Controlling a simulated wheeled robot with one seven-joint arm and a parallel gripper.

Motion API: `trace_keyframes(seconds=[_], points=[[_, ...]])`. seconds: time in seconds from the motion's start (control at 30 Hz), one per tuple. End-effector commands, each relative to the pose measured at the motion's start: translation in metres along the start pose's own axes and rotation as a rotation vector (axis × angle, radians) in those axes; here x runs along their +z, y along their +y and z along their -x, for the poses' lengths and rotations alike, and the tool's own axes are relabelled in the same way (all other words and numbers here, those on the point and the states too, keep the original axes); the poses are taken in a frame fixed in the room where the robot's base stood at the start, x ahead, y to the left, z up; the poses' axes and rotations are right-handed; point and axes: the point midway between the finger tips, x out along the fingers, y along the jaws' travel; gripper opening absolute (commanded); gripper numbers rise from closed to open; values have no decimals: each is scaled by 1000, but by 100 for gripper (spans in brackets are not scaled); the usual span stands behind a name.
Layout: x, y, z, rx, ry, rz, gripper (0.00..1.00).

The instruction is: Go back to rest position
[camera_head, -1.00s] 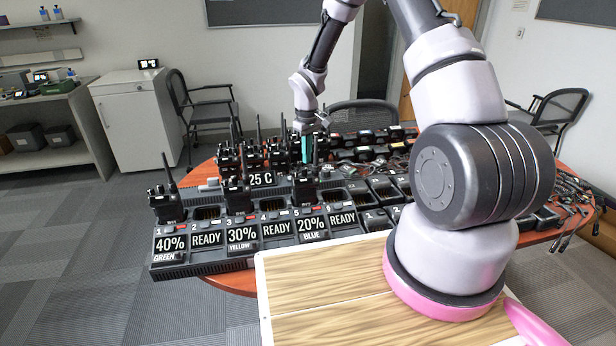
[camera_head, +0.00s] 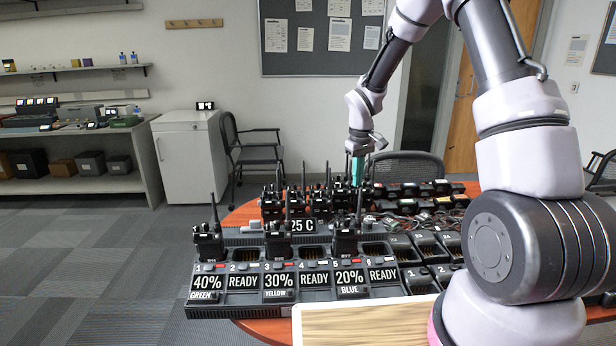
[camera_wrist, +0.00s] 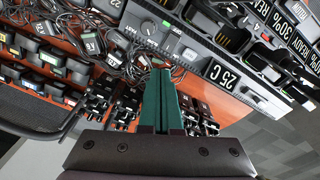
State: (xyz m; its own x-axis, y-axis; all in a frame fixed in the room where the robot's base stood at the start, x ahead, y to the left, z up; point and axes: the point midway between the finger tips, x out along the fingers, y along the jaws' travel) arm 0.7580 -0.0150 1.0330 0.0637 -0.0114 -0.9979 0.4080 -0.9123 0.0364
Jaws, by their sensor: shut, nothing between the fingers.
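My gripper (camera_head: 356,172) hangs at the far side of the table, with its teal fingers pointing down behind the charger rows. In the wrist view the two teal fingers of my gripper (camera_wrist: 163,100) lie together, shut, with nothing between them. Several black radios stand upright below and beside it. In the head view, three radios stand in the front charger (camera_head: 225,307): one at the 40% green label (camera_head: 207,243), one at 30% yellow (camera_head: 278,240) and one at 20% blue (camera_head: 345,238).
The round wooden table (camera_head: 245,215) carries chargers, battery rows (camera_head: 410,190) and tangled cables. A white cabinet (camera_head: 190,160) and a chair (camera_head: 250,150) stand behind left. Another chair (camera_head: 405,166) is behind the table. Grey floor (camera_head: 90,270) at the left is clear.

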Motion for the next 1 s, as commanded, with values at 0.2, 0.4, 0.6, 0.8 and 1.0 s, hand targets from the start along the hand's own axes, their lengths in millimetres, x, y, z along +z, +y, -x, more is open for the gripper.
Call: trace_keyframes(seconds=[0.2,0.4,0.6,0.8,1.0], points=[[37,6,109,40,105,-167,0],[86,0,188,41,207,-327,0],[142,-15,248,9,318,-480,0],[201,-37,289,-57,437,-623,0],[246,-58,307,-134,531,-725,0]])
